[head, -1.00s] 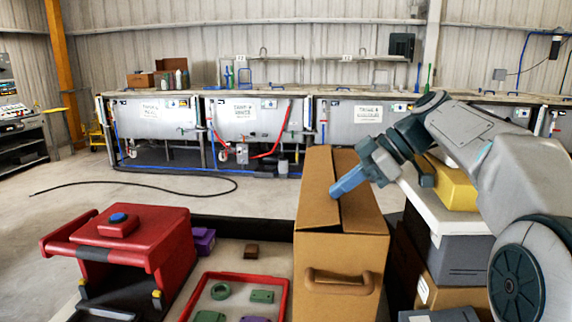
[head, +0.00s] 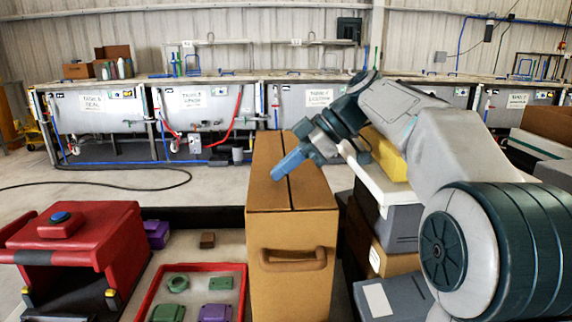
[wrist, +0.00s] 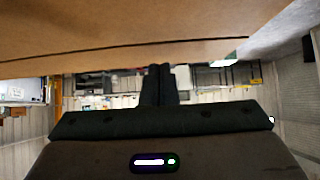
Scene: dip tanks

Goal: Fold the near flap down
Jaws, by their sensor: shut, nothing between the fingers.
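The cardboard box (head: 290,235) stands upright in the middle of the head view, with a handle on its front face. Its left top flap (head: 264,190) and right top flap (head: 312,190) lie about level, with a dark seam between them. My gripper (head: 278,174) is shut and empty, its blue fingertips at the left flap close to the seam. I cannot tell whether they touch it. In the wrist view, brown cardboard (wrist: 110,30) with a dark line across it fills the top. The shut fingers (wrist: 158,82) point toward it. Which flap is the near one is unclear.
A red case (head: 85,235) and a red-rimmed tray (head: 150,292) with green and purple pieces lie left of the box. Grey bins (head: 390,225) and a yellow item (head: 385,152) crowd its right, under my arm. Tanks (head: 195,108) line the back; floor before them is open.

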